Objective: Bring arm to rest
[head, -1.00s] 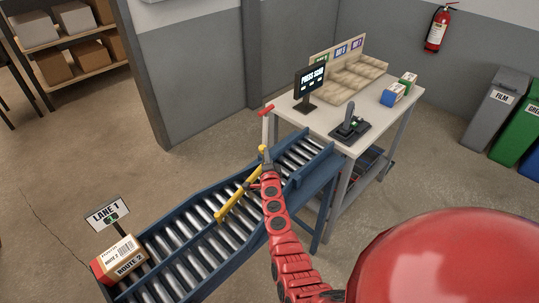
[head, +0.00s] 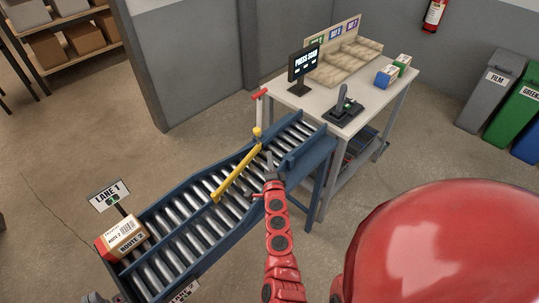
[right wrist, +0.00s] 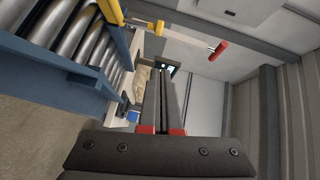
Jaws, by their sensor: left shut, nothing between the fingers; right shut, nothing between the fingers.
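My right arm comes up from the bottom centre in the head view. Its gripper (head: 269,162) is shut and empty, just right of the yellow bar (head: 236,174) that slants across the roller conveyor (head: 168,213). In the right wrist view, the dark fingers of this gripper (right wrist: 162,82) are together with nothing between them. The yellow bar (right wrist: 112,12) shows there at the upper left, apart from the fingers. A small grey part of my left gripper (head: 96,298) shows at the bottom left edge, near the conveyor's lower end, mostly cut off; it appears shut.
A boxed parcel (head: 122,237) sits on the conveyor beside the Lane 1 sign (head: 109,196). Open floor lies left of the conveyor.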

